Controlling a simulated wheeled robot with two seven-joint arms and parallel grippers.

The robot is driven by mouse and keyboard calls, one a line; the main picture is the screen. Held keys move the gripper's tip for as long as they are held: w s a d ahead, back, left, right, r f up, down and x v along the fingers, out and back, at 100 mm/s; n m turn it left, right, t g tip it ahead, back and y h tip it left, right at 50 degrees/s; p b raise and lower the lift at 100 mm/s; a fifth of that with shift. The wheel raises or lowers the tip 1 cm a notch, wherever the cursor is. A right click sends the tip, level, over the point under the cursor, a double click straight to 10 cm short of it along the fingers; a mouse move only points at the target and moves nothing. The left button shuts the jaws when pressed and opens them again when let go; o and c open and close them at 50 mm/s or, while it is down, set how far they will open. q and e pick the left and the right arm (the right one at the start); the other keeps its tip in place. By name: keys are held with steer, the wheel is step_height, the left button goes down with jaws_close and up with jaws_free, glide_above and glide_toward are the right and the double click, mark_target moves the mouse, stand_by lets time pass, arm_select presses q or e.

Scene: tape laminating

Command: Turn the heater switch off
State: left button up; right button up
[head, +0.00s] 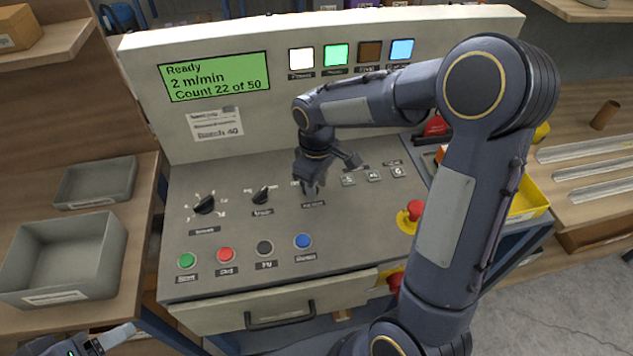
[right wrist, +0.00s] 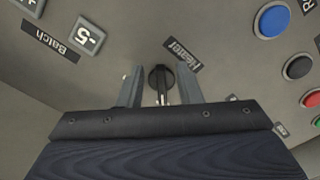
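The heater switch (right wrist: 160,78) is a small black rotary knob on the grey panel, with its "Heater" label (right wrist: 183,54) beside it. In the right wrist view it lies between the two fingers of my right gripper (right wrist: 160,92). The fingers are open, with a gap visible on each side of the knob. In the head view my right gripper (head: 311,184) points down at the panel and largely hides the knob. My left gripper (head: 97,343) is only partly in view at the bottom left, away from the panel; its fingers are unclear.
Two other black knobs (head: 204,204) (head: 262,195) sit left of the heater switch. Several coloured push buttons (head: 225,254) line the front. A red emergency stop (head: 413,211) is at the right. The display (head: 214,77) reads "Ready". Grey bins (head: 66,260) stand at the left.

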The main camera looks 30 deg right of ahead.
step_height(320, 180, up, 8)
steer(key=shift+f, duration=0.1)
stand_by(0.6)
